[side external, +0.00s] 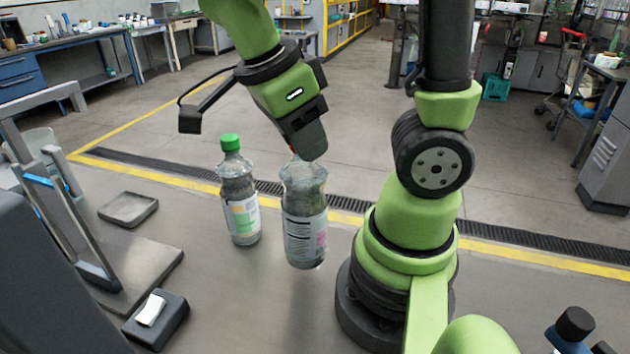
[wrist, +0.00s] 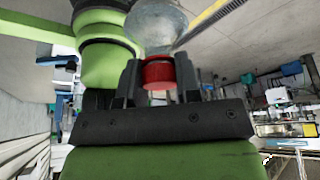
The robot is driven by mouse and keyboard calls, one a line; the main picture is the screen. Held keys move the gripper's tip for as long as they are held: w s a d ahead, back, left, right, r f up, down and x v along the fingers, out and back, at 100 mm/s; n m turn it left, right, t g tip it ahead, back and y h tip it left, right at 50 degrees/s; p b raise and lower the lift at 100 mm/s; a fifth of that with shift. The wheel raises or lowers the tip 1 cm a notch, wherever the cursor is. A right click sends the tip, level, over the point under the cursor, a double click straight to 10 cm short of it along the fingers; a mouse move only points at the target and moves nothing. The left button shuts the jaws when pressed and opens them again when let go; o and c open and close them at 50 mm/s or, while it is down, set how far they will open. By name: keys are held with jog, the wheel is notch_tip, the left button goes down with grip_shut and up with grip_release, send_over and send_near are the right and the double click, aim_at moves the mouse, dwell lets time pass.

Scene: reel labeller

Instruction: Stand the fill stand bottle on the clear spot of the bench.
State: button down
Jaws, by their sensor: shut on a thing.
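A clear bottle (side external: 305,228) with a white and pink label hangs upright below my gripper (side external: 303,152) in the side view. In the wrist view my gripper (wrist: 158,78) is shut on its red cap (wrist: 157,72), with the clear bottle body (wrist: 158,25) beyond the fingers. In the side view the jaws mostly hide the cap. The bottle's base is close to the grey bench (side external: 270,310); I cannot tell for sure whether it touches. The fill stand (side external: 60,215), a metal frame with blue parts, seems to be at the left.
A green-capped bottle (side external: 240,200) stands upright just left of the held one, with a narrow gap. A shallow grey tray (side external: 128,208) and a dark block with a white label (side external: 155,315) lie further left. Bare bench shows in front of the bottles.

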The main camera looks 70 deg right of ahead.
aim_at(296, 160)
jog(key=shift+f, duration=2.7)
jog(key=c, duration=0.8)
grip_release()
